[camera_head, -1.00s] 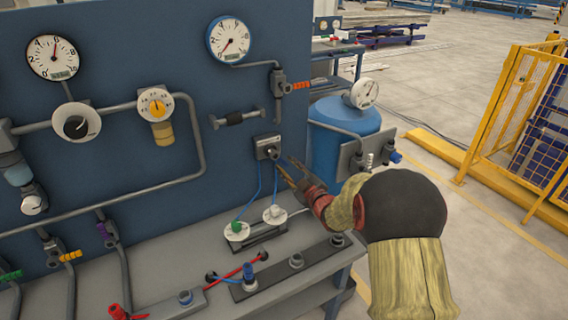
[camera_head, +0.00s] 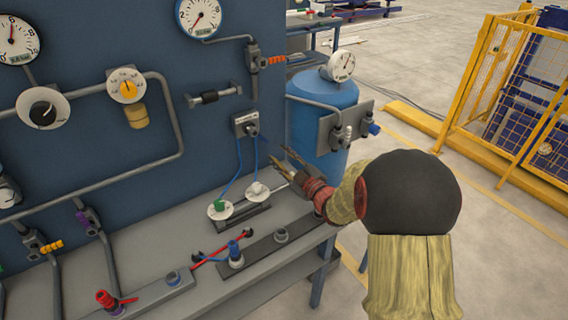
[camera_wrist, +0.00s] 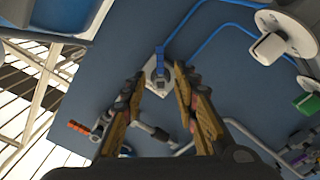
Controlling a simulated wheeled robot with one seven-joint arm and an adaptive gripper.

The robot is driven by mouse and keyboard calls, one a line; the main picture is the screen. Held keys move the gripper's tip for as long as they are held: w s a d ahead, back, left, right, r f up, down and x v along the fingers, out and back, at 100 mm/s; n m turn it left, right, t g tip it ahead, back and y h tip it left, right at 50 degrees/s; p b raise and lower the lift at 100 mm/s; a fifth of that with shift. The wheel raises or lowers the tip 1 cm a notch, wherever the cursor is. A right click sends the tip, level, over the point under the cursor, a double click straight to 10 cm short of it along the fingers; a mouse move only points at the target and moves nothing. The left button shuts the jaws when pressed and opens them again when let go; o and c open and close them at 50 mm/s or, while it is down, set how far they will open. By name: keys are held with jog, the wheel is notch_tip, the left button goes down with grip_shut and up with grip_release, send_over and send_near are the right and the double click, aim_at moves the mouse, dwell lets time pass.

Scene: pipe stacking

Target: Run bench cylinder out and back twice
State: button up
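A small grey valve block (camera_head: 245,123) with a short stub is mounted on the blue panel; two blue hoses run down from it to two white round dials, one with a green knob (camera_head: 218,206) and one with a white knob (camera_head: 257,188). A small dark cylinder (camera_head: 212,96) with grey ends sits on the panel above left; I cannot tell if it is the bench cylinder. My gripper (camera_head: 264,154) is open and empty, just below the valve block in the head view. In the wrist view the valve block (camera_wrist: 157,82) and a blue part (camera_wrist: 160,60) show between the spread fingertips (camera_wrist: 159,73).
The grey bench (camera_head: 160,250) carries a dark plate (camera_head: 262,252), a red-handled fitting (camera_head: 108,300) and a blue fitting (camera_head: 235,250). A blue tank (camera_head: 322,125) with a gauge stands right of the panel.

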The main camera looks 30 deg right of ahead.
aim_at(263, 139)
jog(key=w+a+r+m+g+h+p, duration=0.1)
jog(key=w+a+r+p, duration=0.1)
jog(key=w+r+p, duration=0.1)
jog(key=w+a+r+m+h+p, duration=0.1)
jog(key=w+a+r+p, duration=0.1)
jog(key=w+a+p, duration=0.1)
jog(key=shift+a+r+g+p, duration=0.1)
jog(key=shift+r+g+p, duration=0.2)
jog(key=shift+r+g, duration=0.1)
jog(key=shift+w+d+f+m+g+h+b, duration=0.15)
jog(key=shift+w+d+f+g+h+b, duration=0.2)
jog(key=shift+w+d+f, duration=0.55)
jog(key=shift+w+d+f+m+g+h+b, duration=0.1)
jog(key=shift+w+d+f+g+h+b, duration=0.2)
jog(key=shift+w+d+f, duration=0.6)
jog(key=shift+w+d+f+m+g+h+b, duration=0.15)
jog(key=shift+w+d+f+g+h+b, duration=0.3)
jog(key=shift+w+f, duration=0.7)
jog(key=shift+d, duration=0.1)
jog(key=shift+c, duration=0.3)
grip_shut()
